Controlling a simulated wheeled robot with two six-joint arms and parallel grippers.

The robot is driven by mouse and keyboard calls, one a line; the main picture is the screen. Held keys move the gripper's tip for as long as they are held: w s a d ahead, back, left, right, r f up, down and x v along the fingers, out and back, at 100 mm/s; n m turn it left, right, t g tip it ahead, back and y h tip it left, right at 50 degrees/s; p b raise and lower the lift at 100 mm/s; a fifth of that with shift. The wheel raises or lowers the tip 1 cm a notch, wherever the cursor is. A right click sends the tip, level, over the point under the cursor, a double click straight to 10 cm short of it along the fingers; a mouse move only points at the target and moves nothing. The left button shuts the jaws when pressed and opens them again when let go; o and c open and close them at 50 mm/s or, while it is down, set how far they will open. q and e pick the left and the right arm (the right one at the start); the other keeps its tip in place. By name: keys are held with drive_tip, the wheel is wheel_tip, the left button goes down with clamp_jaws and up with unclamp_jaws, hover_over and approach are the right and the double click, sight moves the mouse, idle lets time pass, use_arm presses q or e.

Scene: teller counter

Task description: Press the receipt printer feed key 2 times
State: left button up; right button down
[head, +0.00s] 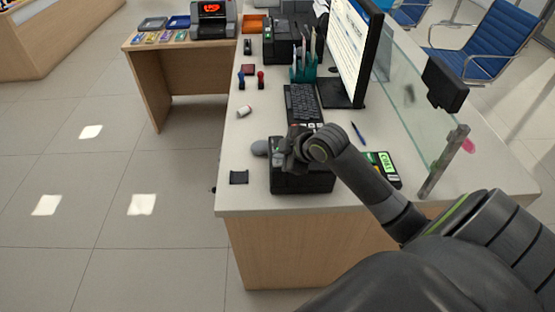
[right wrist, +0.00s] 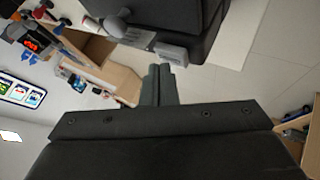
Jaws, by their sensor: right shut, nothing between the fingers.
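The receipt printer (head: 302,182), a black box, stands near the front edge of the counter. My right gripper (head: 291,158) is over it and hides part of its top. In the right wrist view, the printer's dark body (right wrist: 165,18) fills the top, with light grey keys (right wrist: 172,50) along its edge. My right gripper's fingers (right wrist: 160,70) are shut and empty, with their tips close to these keys. I cannot tell whether they touch, or which key is the feed key. My left gripper is not in view.
A device with a green display (head: 383,166) and a glass screen (head: 428,118) are to the right.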

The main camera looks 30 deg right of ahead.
drive_tip(key=shift+f, duration=0.4)
idle(0.5)
drive_tip(key=shift+r+p, duration=0.9)
wheel_tip(320, 180, up, 5)
drive_tip(key=p, duration=0.5)
drive_tip(key=shift+r, duration=0.1)
idle(0.5)
